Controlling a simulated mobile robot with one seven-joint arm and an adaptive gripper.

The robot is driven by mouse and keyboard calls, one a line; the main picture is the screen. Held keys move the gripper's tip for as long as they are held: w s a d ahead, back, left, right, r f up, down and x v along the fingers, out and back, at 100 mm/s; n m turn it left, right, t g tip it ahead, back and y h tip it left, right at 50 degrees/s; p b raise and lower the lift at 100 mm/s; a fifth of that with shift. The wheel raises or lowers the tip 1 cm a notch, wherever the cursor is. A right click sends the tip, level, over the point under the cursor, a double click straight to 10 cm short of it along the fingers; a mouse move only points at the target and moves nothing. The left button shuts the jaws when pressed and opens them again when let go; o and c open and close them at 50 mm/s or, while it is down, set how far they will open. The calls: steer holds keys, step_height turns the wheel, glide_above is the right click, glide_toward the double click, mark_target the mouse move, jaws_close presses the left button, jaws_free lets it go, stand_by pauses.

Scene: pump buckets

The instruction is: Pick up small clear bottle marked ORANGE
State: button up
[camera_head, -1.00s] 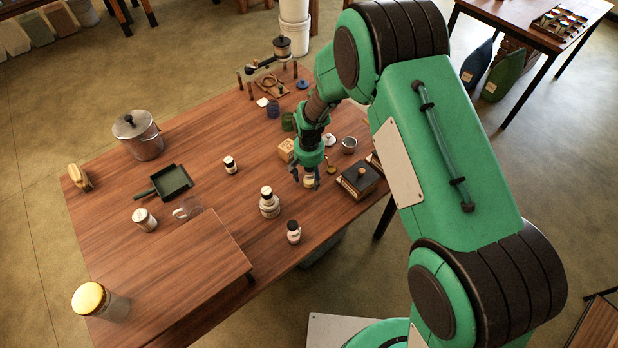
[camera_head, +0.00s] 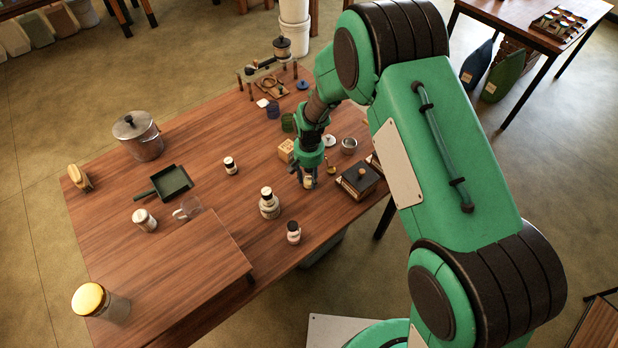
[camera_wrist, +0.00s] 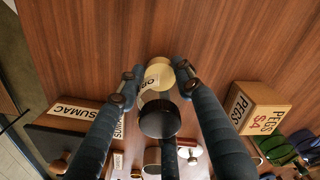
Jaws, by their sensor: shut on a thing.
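My gripper (camera_head: 308,182) points down over the wooden table, in front of the dark box with a knob. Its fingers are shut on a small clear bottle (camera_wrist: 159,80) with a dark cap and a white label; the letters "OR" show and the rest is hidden. In the wrist view the bottle sits between the blue-grey fingers (camera_wrist: 160,92). In the head view the bottle (camera_head: 308,182) is mostly covered by the fingers. I cannot tell whether it is clear of the table top.
A dark box (camera_head: 360,180) marked SUMAC stands close on the right; a wooden PEGS block (camera_head: 287,149) is behind. Several small bottles stand to the left, including a larger one (camera_head: 269,205) and a small one (camera_head: 293,233). A raised wooden board (camera_head: 190,265) lies front left.

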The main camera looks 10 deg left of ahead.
mark_target(309, 171)
steer(key=shift+r, duration=0.1)
steer(key=shift+r, duration=0.8)
step_height(309, 171, up, 2)
steer(key=shift+s+r+p, duration=0.1)
steer(key=shift+p, duration=0.3)
steer(key=s+d, duration=0.3)
steer(key=s, duration=0.4)
steer(key=s+d+r+p, duration=0.1)
steer(key=s+d, duration=0.2)
steer(key=s, duration=0.4)
steer(key=shift+s+d, duration=0.2)
steer(key=shift+s, duration=0.05)
